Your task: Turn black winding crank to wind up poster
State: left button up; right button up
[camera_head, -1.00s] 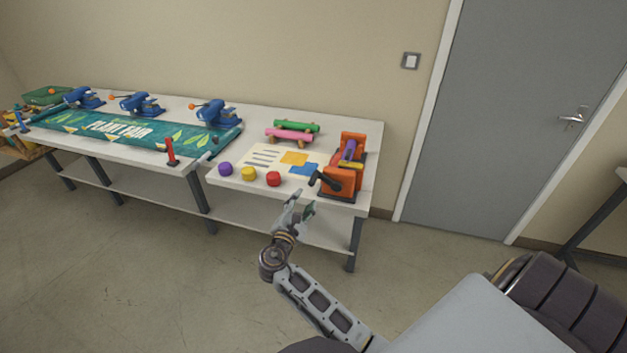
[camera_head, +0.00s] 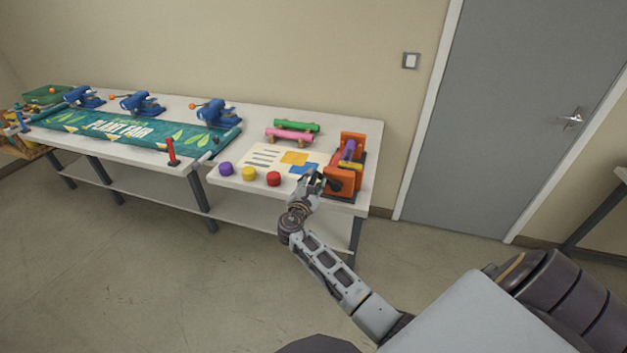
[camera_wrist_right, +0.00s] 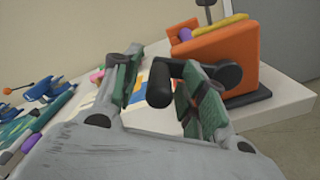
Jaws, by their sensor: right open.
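The orange winder (camera_head: 343,180) stands at the right end of the table, with a purple roll between its two orange end plates. Its black winding crank shows in the right wrist view, with the handle knob (camera_wrist_right: 160,85) between my open fingers and the crank arm reaching right to the hub on the orange plate (camera_wrist_right: 222,60). My right gripper (camera_head: 313,180) is open at the crank, and it also shows in the right wrist view (camera_wrist_right: 160,95). I cannot tell whether a finger touches the handle. A printed poster sheet (camera_head: 266,157) lies flat left of the winder. My left gripper is not in view.
Purple, yellow and red knobs (camera_head: 273,178) stand along the front edge of the white table (camera_head: 225,181). Green and pink rolls (camera_head: 290,134) lie behind the sheet. A teal banner (camera_head: 120,127) and blue machines (camera_head: 212,113) are further left. The floor in front is clear.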

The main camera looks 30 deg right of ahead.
jog(key=shift+w+d, duration=0.15)
jog(key=shift+d, duration=0.05)
grip_shut()
dwell(0.3)
